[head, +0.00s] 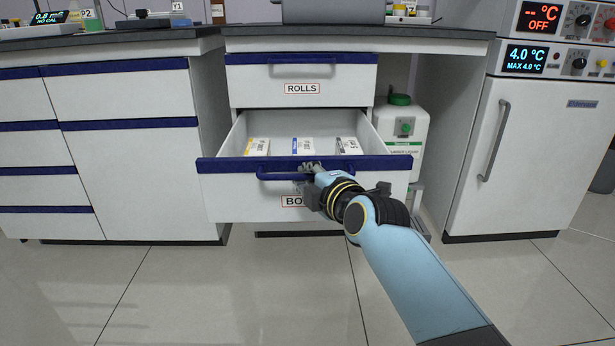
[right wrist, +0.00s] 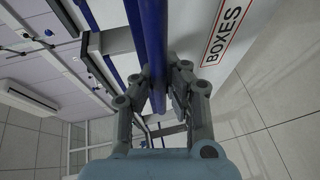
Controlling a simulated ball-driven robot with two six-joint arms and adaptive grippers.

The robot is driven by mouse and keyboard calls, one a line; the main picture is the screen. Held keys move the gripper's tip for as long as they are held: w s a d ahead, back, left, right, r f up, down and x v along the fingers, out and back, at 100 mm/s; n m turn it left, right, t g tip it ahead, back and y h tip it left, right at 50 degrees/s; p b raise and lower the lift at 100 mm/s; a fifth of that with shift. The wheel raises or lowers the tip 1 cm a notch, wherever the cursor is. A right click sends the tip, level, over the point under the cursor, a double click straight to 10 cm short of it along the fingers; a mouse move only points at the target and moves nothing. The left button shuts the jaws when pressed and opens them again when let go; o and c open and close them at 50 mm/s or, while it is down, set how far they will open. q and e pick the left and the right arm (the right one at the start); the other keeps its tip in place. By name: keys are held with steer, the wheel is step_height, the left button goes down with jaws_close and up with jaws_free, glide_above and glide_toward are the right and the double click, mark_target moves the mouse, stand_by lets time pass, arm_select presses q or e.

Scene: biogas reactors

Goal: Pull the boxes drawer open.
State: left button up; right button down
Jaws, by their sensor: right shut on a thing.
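The boxes drawer (head: 235,203) stands pulled out below the rolls drawer, its inside showing from above. Its front is white with a blue top edge and a blue bar handle (head: 273,173); the label is partly hidden by my right gripper. Three small boxes (head: 302,146) lie inside toward the back. My right gripper (head: 308,168) is shut on the handle near the middle of the drawer front. In the right wrist view, the blue handle (right wrist: 156,60) runs between the fingers (right wrist: 161,88), and the BOXES label (right wrist: 224,32) is beside them. My left gripper is not in view.
The rolls drawer (head: 300,80) above is shut. A white canister with a green cap (head: 402,125) stands in the open bay to the right. A white fridge (head: 545,155) with a vertical handle stands further right. The tiled floor (head: 250,290) in front is clear.

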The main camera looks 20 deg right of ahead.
steer(key=shift+s+r, duration=0.1)
steer(key=shift+s, duration=0.05)
steer(key=c, duration=1.7)
jaws_free()
steer(key=o, duration=0.4)
steer(key=shift+c, duration=0.2)
steer(key=v, duration=1.2)
